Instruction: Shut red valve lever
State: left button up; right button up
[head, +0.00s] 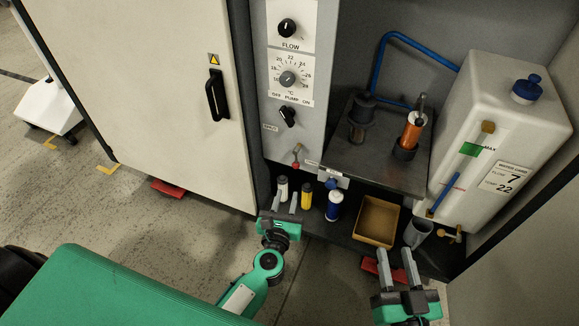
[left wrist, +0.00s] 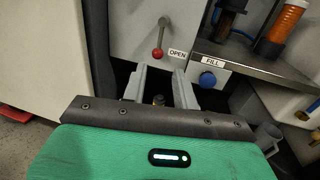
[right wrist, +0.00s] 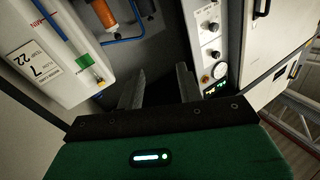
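The red valve lever (head: 296,157) is on the lower front of the grey control panel. In the left wrist view its red ball knob (left wrist: 157,54) hangs at the end of a thin metal arm, pointing down and slightly left. A label reading OPEN (left wrist: 177,53) is just right of the knob. My left gripper (head: 285,194) is open and empty, below the lever and apart from it. My right gripper (head: 395,252) is open and empty at the lower right, in front of the shelf; its two fingers show apart in the right wrist view (right wrist: 158,78).
The metal ledge (head: 368,163) juts out right of the lever. A white tank (head: 494,130) stands at right, a cabinet door (head: 140,90) at left.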

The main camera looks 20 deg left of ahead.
pick_arm(q)
send_near(296, 160)
jog(key=w, duration=0.5)
jog(key=w+a, duration=0.1)
jog(key=w, duration=0.1)
jog(key=shift+w+a, duration=0.1)
jog(key=shift+w, duration=0.7)
jog(key=c, duration=0.5)
grip_shut()
pick_arm(e)
jog(key=shift+w+d+r+t, duration=0.15)
jog(key=shift+r+t, duration=0.1)
jog(key=shift+r, duration=0.2)
jog(key=shift+w+d+r+t, duration=0.1)
jog(key=shift+r+t, duration=0.15)
jog(key=shift+r, duration=0.2)
